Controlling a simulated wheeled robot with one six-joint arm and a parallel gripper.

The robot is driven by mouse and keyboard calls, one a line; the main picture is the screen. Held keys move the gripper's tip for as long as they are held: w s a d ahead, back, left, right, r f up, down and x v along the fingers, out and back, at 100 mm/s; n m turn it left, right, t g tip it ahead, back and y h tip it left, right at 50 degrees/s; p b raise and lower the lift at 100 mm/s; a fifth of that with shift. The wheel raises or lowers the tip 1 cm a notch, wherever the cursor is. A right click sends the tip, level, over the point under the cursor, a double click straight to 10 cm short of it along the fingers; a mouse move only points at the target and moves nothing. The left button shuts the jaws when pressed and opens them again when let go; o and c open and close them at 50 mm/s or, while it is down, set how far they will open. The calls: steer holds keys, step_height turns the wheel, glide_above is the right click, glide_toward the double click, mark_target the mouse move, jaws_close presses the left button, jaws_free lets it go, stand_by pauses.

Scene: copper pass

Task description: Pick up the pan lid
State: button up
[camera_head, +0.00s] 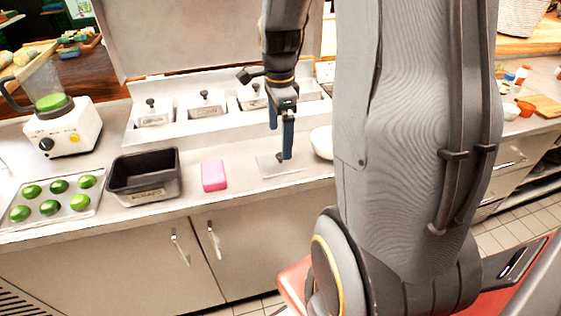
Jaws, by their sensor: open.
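A flat grey pan lid (268,167) lies on the front of the steel counter, to the right of a pink block. A small dark knob (280,157) shows at its middle. My gripper (281,143) points down over this lid, with its blue fingers apart and its tips close to the knob. One finger partly covers the knob, so I cannot tell whether they touch or whether the knob is between the fingers.
A dark pan (143,195), the pink block (214,176) and a tray of limes (83,207) stand left. A white bowl (322,143) is close on the right, partly behind my arm. Knobbed lidded wells (207,112) lie behind. A blender (62,130) stands far left.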

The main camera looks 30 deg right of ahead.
mark_target(280, 154)
steer(key=shift+s+a+f+p, duration=0.15)
steer(key=shift+f+p, duration=0.45)
steer(key=shift+f, duration=1.15)
steer(key=shift+s+f+p, duration=0.2)
steer(key=shift+f+p, duration=0.4)
steer(key=shift+f, duration=1.1)
steer(key=shift+c, duration=0.4)
steer(key=c, duration=1.1)
